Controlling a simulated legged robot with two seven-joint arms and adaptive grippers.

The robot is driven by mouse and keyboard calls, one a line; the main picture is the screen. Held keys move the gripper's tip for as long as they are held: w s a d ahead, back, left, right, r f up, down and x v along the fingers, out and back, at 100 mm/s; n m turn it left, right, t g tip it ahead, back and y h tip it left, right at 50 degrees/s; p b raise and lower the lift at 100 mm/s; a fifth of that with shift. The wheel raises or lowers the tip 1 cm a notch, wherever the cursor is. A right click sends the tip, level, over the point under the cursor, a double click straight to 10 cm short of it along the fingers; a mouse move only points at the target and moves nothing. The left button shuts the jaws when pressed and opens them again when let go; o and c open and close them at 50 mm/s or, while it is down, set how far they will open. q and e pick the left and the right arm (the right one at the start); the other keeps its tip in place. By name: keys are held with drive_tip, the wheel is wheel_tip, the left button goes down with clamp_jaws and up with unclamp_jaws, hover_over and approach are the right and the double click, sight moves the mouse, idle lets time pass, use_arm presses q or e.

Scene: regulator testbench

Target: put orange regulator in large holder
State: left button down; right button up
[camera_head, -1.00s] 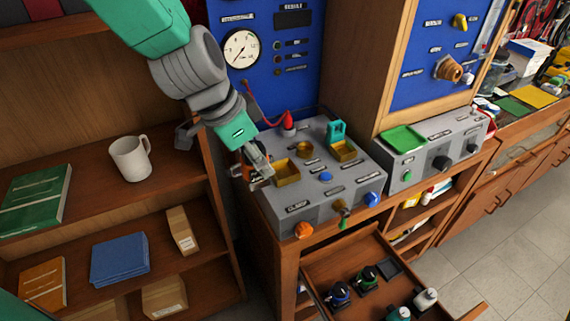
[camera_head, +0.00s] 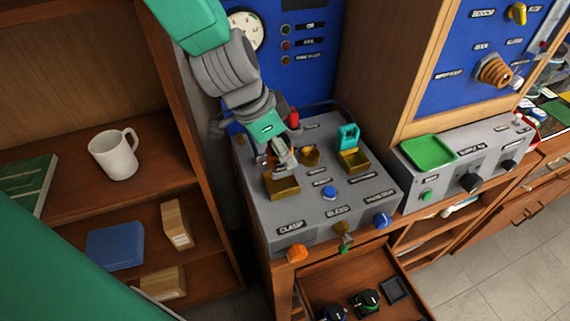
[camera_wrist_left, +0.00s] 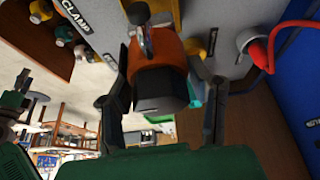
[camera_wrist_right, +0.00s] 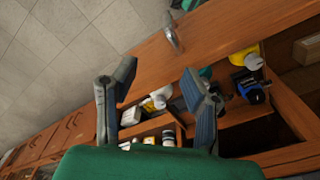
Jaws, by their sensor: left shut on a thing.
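My left gripper (camera_head: 277,158) is shut on the orange regulator (camera_head: 263,160) above the left part of the grey testbench (camera_head: 255,210). In the left wrist view the regulator (camera_wrist_left: 158,50) shows an orange body and black end between the fingers. A square brass holder (camera_head: 283,190) is just below the gripper; I cannot tell whether the regulator touches it. A second square brass holder (camera_head: 353,162) has a teal part (camera_head: 348,137) at its back. A smaller round brass holder (camera_head: 309,156) lies between them. My right gripper (camera_wrist_right: 157,88) is open and empty above the drawer area.
A red-topped part (camera_head: 293,117) stands behind the gripper near the blue panel (camera_head: 300,85). An open drawer (camera_head: 325,280) with regulators is below. A green tray (camera_head: 428,151) is right.

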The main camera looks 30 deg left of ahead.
use_arm(q)
drive_tip(key=f, duration=0.5)
drive_tip(key=shift+w, duration=0.25)
drive_tip(key=shift+r, duration=0.1)
drive_tip(key=shift+s, duration=0.1)
drive_tip(key=c, duration=0.8)
unclamp_jaws()
